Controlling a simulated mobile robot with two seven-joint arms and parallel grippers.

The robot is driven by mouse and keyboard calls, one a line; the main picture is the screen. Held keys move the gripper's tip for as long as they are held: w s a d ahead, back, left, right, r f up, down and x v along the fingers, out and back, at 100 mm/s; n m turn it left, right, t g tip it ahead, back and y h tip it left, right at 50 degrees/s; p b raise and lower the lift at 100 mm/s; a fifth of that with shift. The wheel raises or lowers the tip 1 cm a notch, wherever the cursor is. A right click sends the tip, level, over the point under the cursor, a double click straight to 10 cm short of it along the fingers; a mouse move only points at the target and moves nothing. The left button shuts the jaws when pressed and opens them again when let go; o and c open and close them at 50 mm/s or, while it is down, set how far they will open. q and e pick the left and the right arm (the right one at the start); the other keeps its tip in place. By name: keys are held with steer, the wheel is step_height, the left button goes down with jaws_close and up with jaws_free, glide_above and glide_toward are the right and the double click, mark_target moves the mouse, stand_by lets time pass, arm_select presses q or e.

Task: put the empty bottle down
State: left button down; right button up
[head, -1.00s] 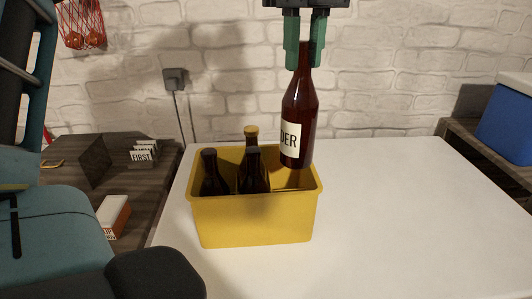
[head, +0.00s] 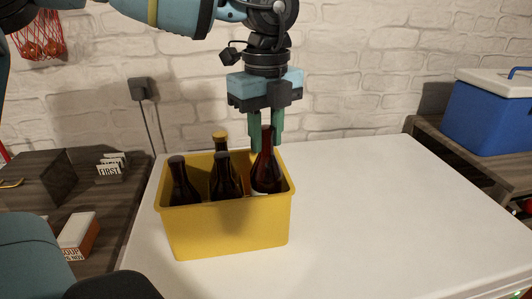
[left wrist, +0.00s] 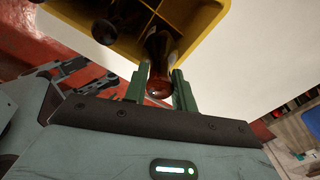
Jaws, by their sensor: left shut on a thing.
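The empty bottle (head: 266,172) is brown glass and stands upright, its lower part inside the right end of the yellow crate (head: 228,232). The crate's front wall hides its base and most of its label. My left gripper (head: 266,143) points down from above and is shut on the bottle's neck. In the left wrist view the bottle (left wrist: 159,78) shows between the two green fingers (left wrist: 159,90), with the crate (left wrist: 203,18) beyond it. Whether the bottle touches the crate's floor is hidden. My right gripper is not in view.
The crate is on a white table (head: 370,215), clear to the right. A blue cooler (head: 488,115) stands at far right, and a dark wooden surface (head: 125,198) lies left.

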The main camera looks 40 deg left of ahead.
mark_target(266, 155)
arm_select(q)
steer(key=shift+f, duration=2.1)
steer(key=shift+f, duration=0.15)
steer(key=c, duration=1.1)
jaws_free()
steer(key=shift+c, duration=0.2)
step_height(266, 155, up, 12)
steer(key=shift+r, duration=0.2)
